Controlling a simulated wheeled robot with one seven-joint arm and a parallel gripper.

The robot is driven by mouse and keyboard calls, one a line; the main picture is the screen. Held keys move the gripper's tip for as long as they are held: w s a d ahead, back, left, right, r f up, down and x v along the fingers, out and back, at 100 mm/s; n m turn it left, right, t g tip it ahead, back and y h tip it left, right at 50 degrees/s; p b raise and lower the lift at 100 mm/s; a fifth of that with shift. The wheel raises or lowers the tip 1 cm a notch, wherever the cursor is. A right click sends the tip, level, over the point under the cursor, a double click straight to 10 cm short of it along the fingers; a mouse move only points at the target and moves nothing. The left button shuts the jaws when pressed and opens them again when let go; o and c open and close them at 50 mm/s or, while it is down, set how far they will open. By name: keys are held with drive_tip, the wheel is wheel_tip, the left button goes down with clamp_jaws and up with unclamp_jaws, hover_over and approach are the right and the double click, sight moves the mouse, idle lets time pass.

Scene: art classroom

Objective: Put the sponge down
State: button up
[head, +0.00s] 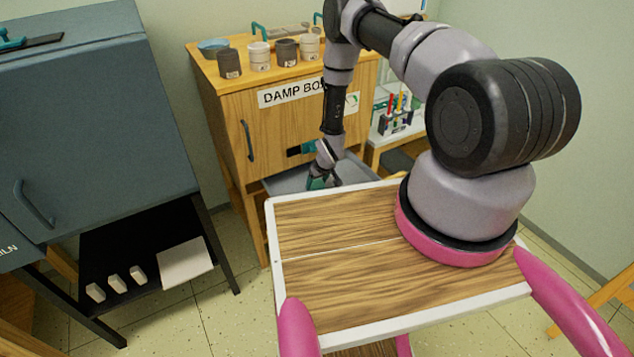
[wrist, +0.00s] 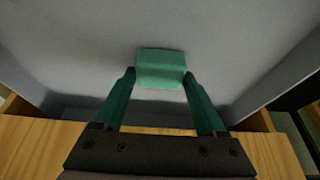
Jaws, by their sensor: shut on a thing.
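The sponge (wrist: 161,68) is a small green block in the wrist view. My gripper (wrist: 160,80) has its two green fingers shut on the sponge's left and right sides. The sponge is in front of the pale grey inside of a grey tub (head: 352,172), which stands below the damp box. I cannot clearly tell the sponge from the green fingers there, nor whether the sponge touches the tub's bottom.
The wooden damp box (head: 290,115) stands above the tub, with several pots (head: 260,56) on top. A dark grey kiln cabinet (head: 85,120) is at left. A stand with a pen rack (head: 396,122) is at right. My wooden deck is in front.

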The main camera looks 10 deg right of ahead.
drive_tip(key=o, duration=1.1)
drive_tip(key=shift+f, duration=0.1)
drive_tip(key=shift+o, duration=0.2)
drive_tip(key=v, duration=1.2)
